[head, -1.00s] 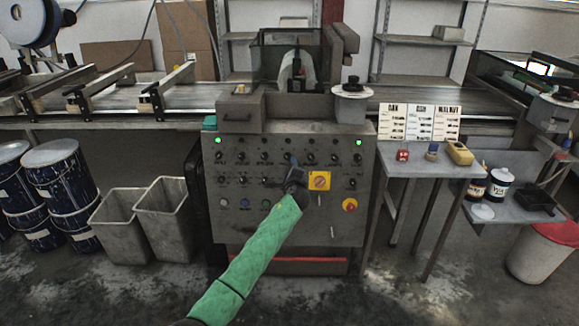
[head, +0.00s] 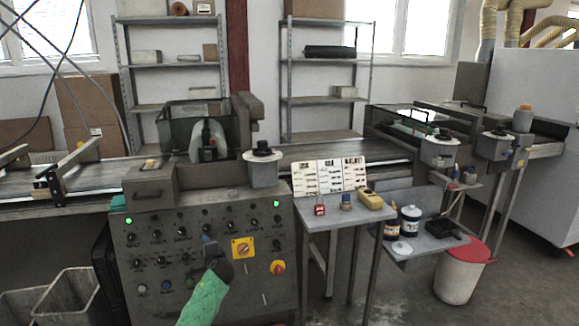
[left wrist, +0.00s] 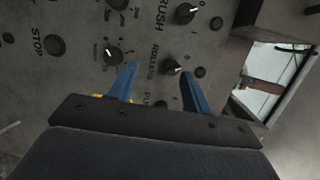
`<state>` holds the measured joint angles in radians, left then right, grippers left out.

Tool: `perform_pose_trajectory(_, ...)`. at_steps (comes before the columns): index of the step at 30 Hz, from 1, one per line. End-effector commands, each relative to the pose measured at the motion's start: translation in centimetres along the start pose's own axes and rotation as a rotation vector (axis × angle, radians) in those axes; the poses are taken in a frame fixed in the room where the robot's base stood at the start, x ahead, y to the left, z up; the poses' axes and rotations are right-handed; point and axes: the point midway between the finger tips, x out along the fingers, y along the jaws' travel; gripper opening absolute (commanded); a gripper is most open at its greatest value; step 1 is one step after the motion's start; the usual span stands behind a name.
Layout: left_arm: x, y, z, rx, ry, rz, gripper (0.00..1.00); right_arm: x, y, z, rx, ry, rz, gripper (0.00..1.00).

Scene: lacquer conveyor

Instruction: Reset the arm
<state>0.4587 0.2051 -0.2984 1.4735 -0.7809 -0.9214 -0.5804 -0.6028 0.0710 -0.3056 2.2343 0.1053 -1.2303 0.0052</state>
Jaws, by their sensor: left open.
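My left gripper (head: 209,246), on the green-sleeved arm, is in front of the grey control panel (head: 150,308), just left of the yellow square with a rotary switch (head: 243,248). In the left wrist view its two blue fingers (left wrist: 159,74) are spread apart with nothing between them. The panel face with black knobs, such as the one by the left finger (left wrist: 112,55), shows behind them. I cannot tell whether the fingertips touch the panel. My right gripper is not in view.
A red-and-yellow button (head: 278,268) is on the panel's right side. A small side table (head: 335,213) with label cards and small items stands to the right. Grey bins (head: 60,300) are at lower left. A red-lidded white bin (head: 460,275) stands at right, beside open floor.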

Motion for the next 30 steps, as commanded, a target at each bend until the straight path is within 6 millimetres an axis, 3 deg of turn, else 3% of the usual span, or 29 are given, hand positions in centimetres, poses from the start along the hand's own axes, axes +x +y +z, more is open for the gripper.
perform_pose_trajectory(8, -3.4, -2.8, 0.6, -0.352, -0.038, 0.123, 0.49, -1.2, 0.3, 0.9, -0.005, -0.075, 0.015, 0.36)
perform_pose_trajectory(16, -9.3, -6.1, 0.2, -0.670, -0.030, 0.264, 0.49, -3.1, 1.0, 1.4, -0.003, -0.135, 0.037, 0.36)
perform_pose_trajectory(22, -16.4, -4.7, 0.2, -0.859, -0.018, 0.438, 0.49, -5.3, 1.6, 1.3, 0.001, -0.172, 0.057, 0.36)
perform_pose_trajectory(30, -27.1, 0.0, 1.6, -0.995, -0.017, 0.692, 0.49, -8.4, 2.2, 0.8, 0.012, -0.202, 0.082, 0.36)
